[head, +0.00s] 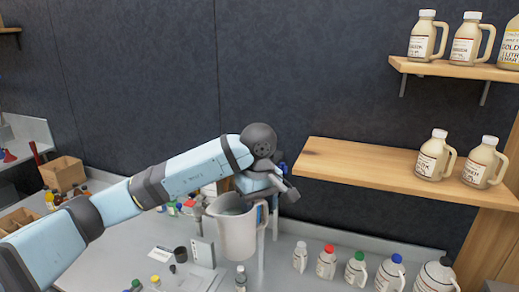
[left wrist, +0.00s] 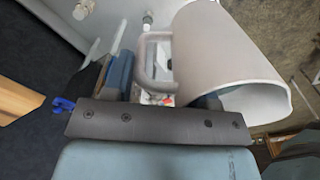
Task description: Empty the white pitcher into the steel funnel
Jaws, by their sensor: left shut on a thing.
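The white pitcher (head: 237,236) hangs from my left gripper (head: 262,204) in the middle of the head view, above the grey counter. It looks close to upright, with its open mouth at the top. My left gripper is shut on it at the handle side. In the left wrist view the pitcher (left wrist: 222,50) fills the upper right, with its handle (left wrist: 150,66) beside the finger. What is inside the pitcher cannot be made out. I cannot pick out the steel funnel in either view. My right gripper is not in view.
A wooden shelf (head: 365,165) with jugs stands right of the pitcher, with another shelf (head: 455,70) above. Several small jugs with coloured caps (head: 356,268) line the counter at the lower right. Small bottles and a dark cup (head: 181,254) stand left of the pitcher.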

